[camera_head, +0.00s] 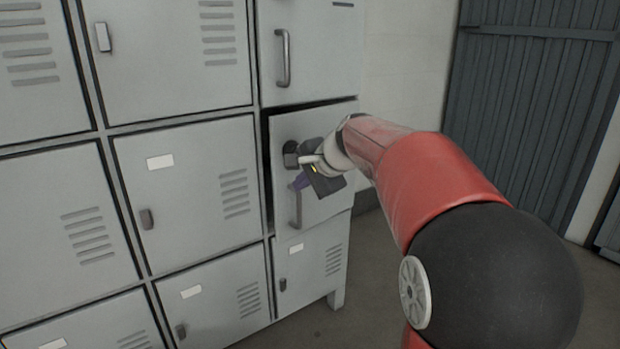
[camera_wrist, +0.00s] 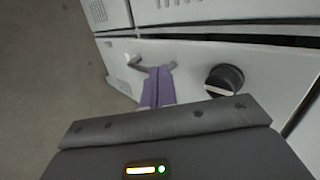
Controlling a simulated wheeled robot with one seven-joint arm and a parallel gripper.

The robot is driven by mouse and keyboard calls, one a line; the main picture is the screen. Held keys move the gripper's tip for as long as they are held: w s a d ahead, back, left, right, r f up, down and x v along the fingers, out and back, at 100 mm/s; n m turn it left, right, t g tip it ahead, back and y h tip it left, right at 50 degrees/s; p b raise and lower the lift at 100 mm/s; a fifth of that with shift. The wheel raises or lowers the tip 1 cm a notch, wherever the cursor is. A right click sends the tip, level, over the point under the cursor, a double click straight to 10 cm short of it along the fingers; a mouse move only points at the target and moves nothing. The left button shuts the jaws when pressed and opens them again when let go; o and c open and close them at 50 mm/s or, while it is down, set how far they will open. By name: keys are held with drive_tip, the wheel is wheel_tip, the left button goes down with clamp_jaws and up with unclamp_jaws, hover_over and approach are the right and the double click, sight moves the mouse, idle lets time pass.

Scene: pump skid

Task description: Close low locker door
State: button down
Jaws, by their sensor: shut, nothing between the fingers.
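The low locker door (camera_head: 318,124) is a light grey panel in the right column in the head view. A dark gap shows along its top and left edges, so it stands slightly ajar. It carries a bar handle (camera_head: 296,208) and a dark round knob (camera_head: 290,154). My gripper (camera_head: 301,181) is in front of the door with its purple fingers at the handle's upper part. In the wrist view my gripper (camera_wrist: 158,74) is shut and empty, its tips at the handle (camera_wrist: 140,64), left of the knob (camera_wrist: 224,80). I cannot tell whether they touch it.
A closed locker door (camera_head: 310,50) with a bar handle is above, and a smaller one (camera_head: 312,262) is below. More lockers (camera_head: 185,195) stand to the left. A dark ribbed door (camera_head: 530,100) is at the back right. The floor (camera_head: 365,270) right of the lockers is clear.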

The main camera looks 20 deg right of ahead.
sight(276, 175)
drive_tip(key=w, duration=0.1)
drive_tip(key=w+a+f, duration=0.1)
drive_tip(key=w, duration=0.1)
drive_tip(key=w+a+f, duration=0.1)
drive_tip(key=shift+w+a, duration=0.1)
drive_tip(key=shift+w, duration=0.2)
drive_tip(key=shift+w+a, duration=0.2)
drive_tip(key=shift+w, duration=0.25)
drive_tip(key=shift+r, duration=0.1)
drive_tip(key=p, duration=0.1)
drive_tip(key=w+a+p, duration=0.1)
drive_tip(key=w+p, duration=0.1)
drive_tip(key=shift+w+a+r, duration=0.2)
drive_tip(key=shift+a+r, duration=0.05)
drive_tip(key=shift+w+a+f+m+h+p, duration=0.1)
drive_tip(key=shift+w+a+m+h+p, duration=0.15)
drive_tip(key=shift+w+m+h+p, duration=0.3)
